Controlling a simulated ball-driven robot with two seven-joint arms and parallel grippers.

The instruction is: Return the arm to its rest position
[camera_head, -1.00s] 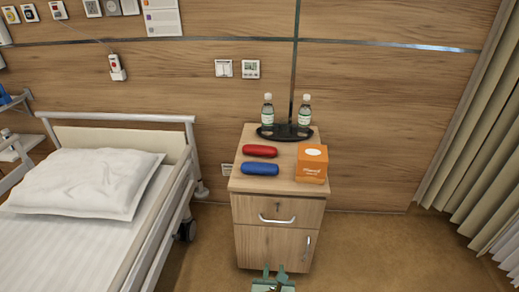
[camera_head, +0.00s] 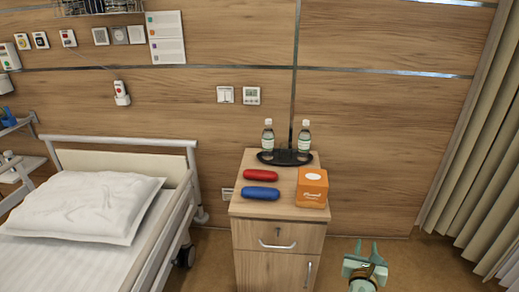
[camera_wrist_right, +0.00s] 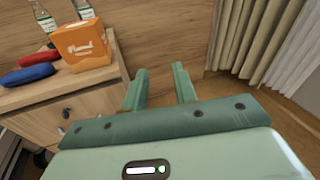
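My right gripper (camera_head: 367,248) shows at the lower right of the head view, to the right of the bedside cabinet (camera_head: 277,235) and in front of the floor. In the right wrist view its two green fingers (camera_wrist_right: 159,88) stand apart with nothing between them, so it is open and empty. It is clear of the cabinet, which lies to the left in the wrist view. My left gripper is not in either view.
On the cabinet are a red case (camera_head: 260,175), a blue case (camera_head: 260,193), an orange box (camera_head: 312,188) and a black tray (camera_head: 270,158) with two bottles. A bed (camera_head: 80,265) stands left; a curtain (camera_head: 475,150) hangs right.

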